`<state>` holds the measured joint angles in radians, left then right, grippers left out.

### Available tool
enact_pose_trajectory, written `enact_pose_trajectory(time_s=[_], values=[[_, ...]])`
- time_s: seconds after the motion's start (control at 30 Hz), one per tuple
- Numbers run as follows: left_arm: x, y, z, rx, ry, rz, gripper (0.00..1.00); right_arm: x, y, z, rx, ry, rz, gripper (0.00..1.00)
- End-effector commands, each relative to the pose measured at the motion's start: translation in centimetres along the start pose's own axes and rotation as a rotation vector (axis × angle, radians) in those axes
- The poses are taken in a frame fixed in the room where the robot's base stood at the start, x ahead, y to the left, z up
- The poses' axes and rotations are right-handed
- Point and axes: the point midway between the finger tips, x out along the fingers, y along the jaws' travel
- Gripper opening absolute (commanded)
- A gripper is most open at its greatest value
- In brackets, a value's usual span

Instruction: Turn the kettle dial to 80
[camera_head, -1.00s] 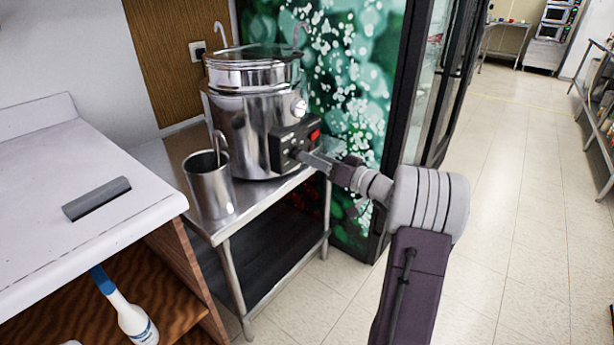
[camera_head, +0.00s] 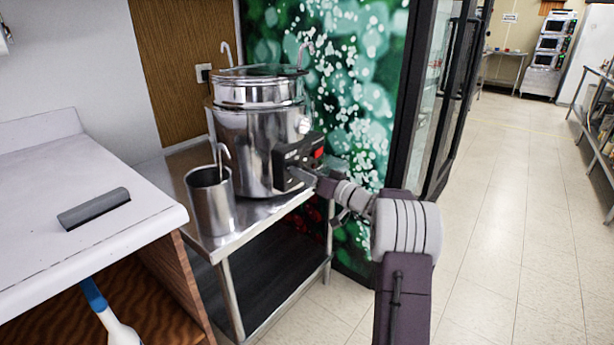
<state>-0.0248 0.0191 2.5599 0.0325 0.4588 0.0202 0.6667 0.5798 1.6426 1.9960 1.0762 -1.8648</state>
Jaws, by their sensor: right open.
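The kettle (camera_head: 240,148) is a large shiny steel pot with a lid, standing on a steel side table. Its dark control box (camera_head: 292,153) with a red patch is on the front right of the body. The dial on the box is hidden by the gripper or too small to make out. I cannot tell if the fingers touch it. My left gripper is not in view.
A steel canister (camera_head: 211,202) with a ladle stands left of the kettle on the side table (camera_head: 245,232). A white counter (camera_head: 70,245) with a grey bar (camera_head: 94,208) is at left. A glass-door cabinet (camera_head: 430,100) stands behind right. The tiled floor (camera_head: 510,220) at right is clear.

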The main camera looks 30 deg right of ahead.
Motion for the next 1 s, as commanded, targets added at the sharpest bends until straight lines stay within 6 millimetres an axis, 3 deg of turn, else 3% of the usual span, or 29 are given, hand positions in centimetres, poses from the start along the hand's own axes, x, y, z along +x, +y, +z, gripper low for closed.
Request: enact_pose_trajectory(time_s=[0.17, 0.37, 0.4, 0.73, 1.0], values=[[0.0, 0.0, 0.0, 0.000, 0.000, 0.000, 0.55, 0.0, 0.0, 0.0, 0.000, 0.000, 0.000, 0.58], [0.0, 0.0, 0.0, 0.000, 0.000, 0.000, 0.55, 0.0, 0.0, 0.0, 0.000, -0.001, 0.000, 0.02], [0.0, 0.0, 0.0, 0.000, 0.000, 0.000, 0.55, 0.0, 0.0, 0.0, 0.000, -0.001, 0.000, 0.00], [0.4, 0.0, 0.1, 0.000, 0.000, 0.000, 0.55, 0.0, 0.1, 0.1, 0.058, -0.008, 0.005, 0.00], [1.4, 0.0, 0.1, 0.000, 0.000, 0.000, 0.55, -0.1, 0.1, 0.1, 0.252, -0.029, 0.017, 0.00]])
